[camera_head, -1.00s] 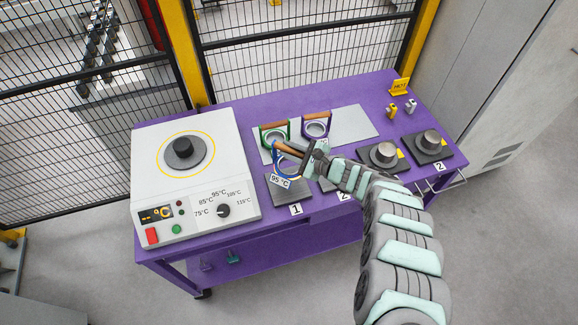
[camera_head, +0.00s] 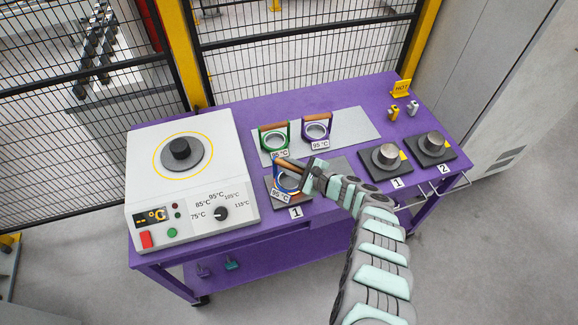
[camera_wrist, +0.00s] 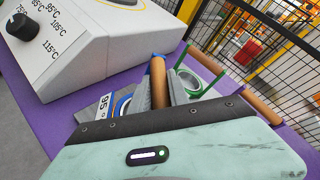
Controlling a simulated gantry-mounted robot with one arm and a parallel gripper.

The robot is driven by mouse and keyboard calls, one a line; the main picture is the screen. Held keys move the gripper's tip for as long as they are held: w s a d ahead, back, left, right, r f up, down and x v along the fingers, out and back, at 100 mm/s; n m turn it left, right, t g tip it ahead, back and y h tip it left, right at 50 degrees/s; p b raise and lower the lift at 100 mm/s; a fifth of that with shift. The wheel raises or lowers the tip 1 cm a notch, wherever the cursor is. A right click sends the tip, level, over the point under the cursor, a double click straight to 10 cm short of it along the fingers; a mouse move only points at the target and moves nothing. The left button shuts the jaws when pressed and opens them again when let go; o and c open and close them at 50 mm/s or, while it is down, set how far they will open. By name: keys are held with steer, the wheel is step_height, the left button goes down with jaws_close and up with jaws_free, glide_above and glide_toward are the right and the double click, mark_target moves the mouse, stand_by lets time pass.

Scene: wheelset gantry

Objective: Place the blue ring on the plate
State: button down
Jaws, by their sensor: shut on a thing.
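The blue ring (camera_head: 286,182), with a wooden handle and a 95 °C tag, is at the front of the table, over the dark plate marked 1 (camera_head: 304,198). I cannot tell whether it touches the plate. My gripper (camera_head: 306,170) is shut on its handle from the right. In the wrist view the handle (camera_wrist: 158,82) sits between the fingers, and the blue ring (camera_wrist: 121,106) shows partly behind them. My arm covers much of the area to the right of plate 1.
A green ring (camera_head: 263,140) and a purple ring (camera_head: 303,130) stand on the grey mat (camera_head: 355,122) behind. A heater box (camera_head: 222,160) is at left. Two dark blocks with metal cylinders (camera_head: 388,153) (camera_head: 434,138) and a HOT sign (camera_head: 401,87) are at right.

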steer(key=c, duration=1.3)
jaws_free()
steer(key=shift+o, duration=0.2)
steer(key=shift+r, duration=0.1)
steer(key=shift+s+d+r+p, duration=0.15)
steer(key=shift+d+r+p, duration=0.05)
steer(key=shift+p, duration=0.2)
steer(key=p+v, duration=0.3)
steer(key=v, duration=0.8)
steer(key=shift+d, duration=0.2)
steer(key=shift+s+f, duration=0.1)
